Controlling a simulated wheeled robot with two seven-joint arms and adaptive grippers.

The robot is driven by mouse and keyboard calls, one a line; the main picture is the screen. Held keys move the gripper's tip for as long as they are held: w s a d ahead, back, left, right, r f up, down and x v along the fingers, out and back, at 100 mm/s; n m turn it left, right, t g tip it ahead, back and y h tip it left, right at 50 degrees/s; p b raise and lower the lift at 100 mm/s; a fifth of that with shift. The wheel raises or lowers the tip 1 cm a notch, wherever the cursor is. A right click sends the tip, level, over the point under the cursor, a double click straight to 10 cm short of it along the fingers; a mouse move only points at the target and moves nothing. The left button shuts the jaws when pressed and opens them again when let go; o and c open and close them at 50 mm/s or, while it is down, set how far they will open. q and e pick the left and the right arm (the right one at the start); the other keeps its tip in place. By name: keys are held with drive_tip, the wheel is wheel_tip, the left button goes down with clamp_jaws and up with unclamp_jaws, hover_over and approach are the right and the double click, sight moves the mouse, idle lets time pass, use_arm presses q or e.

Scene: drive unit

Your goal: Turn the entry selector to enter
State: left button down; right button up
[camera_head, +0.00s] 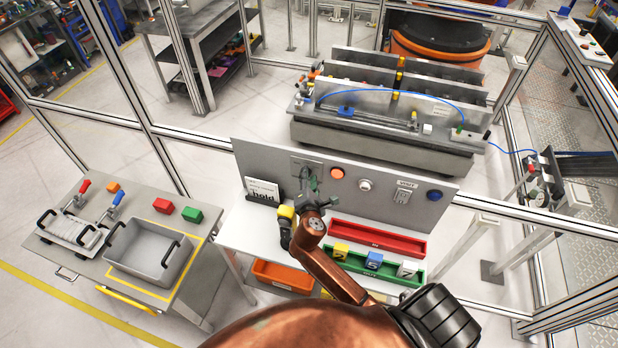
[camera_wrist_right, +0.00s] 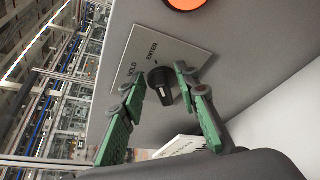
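The entry selector (camera_wrist_right: 163,85) is a black knob on a light plate marked HOLD and ENTER on the grey upright panel. I cannot tell for sure which label the knob points at. My right gripper (camera_wrist_right: 158,88) has its green fingers spread on either side of the knob, the right finger closer to it than the left. In the head view my right gripper (camera_head: 311,188) is up against the panel and hides most of the selector; part of its plate (camera_head: 300,163) shows. My left gripper is not in view.
An orange-red button (camera_head: 337,173) sits right of the selector, then a white button (camera_head: 365,185) and a blue one (camera_head: 433,195). A sign reading hold (camera_head: 262,191) stands close left of my gripper. Red (camera_head: 375,238) and green (camera_head: 345,262) trays lie below.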

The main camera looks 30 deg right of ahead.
drive_tip(key=shift+a, duration=0.1)
drive_tip(key=v, duration=1.2)
